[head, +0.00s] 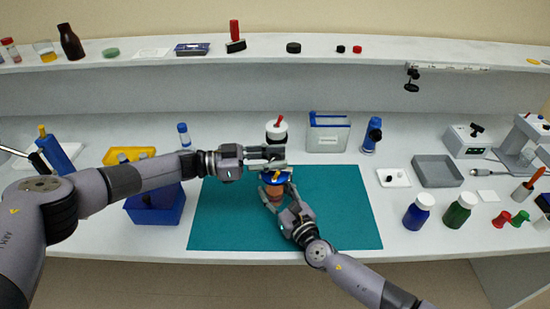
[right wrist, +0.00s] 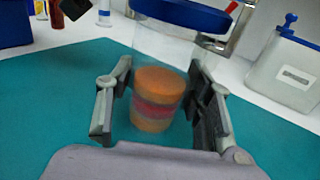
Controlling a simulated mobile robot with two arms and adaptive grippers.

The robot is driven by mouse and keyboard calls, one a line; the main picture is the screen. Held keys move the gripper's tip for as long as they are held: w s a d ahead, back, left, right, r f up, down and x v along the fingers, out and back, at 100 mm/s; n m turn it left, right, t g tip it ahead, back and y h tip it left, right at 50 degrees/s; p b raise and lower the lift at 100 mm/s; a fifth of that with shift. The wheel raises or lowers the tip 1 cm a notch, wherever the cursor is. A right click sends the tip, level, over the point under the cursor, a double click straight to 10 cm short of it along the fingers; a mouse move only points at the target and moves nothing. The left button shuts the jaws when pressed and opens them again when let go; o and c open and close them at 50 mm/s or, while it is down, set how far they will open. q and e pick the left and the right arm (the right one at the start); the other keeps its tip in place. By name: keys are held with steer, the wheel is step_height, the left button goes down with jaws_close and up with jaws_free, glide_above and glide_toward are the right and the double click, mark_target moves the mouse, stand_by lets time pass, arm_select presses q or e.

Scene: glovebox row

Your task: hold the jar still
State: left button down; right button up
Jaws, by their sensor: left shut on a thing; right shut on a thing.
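A clear jar with orange and red layered contents (right wrist: 158,100) and a blue lid (right wrist: 185,14) stands upright over the teal mat (head: 330,215). In the head view the jar (head: 276,192) is partly hidden by my grippers. My right gripper (right wrist: 163,105) has one finger on each side of the jar body and is shut on it. My left gripper (head: 277,163) comes in from the left at lid height and is shut on the blue lid; its exact contact is partly hidden. Whether the jar touches the mat is hard to tell.
A blue bin (head: 155,211) borders the mat on the left. A clear box with a blue lid (head: 328,135) stands behind. Blue (head: 418,212) and green (head: 460,211) bottles stand right. The mat's right part is clear.

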arm_select(q)
steer(key=shift+w+f+m+g, duration=0.15)
steer(key=shift+m+g, duration=0.95)
steer(key=shift+g, duration=0.6)
steer(key=shift+m+g, duration=0.3)
steer(key=shift+g, duration=0.2)
steer(key=c, duration=1.3)
jaws_free()
steer(key=shift+a, duration=0.1)
steer(key=shift+w+a, duration=0.2)
steer(key=shift+a, duration=1.65)
steer(key=shift+w+a, duration=0.15)
steer(key=shift+a, duration=1.65)
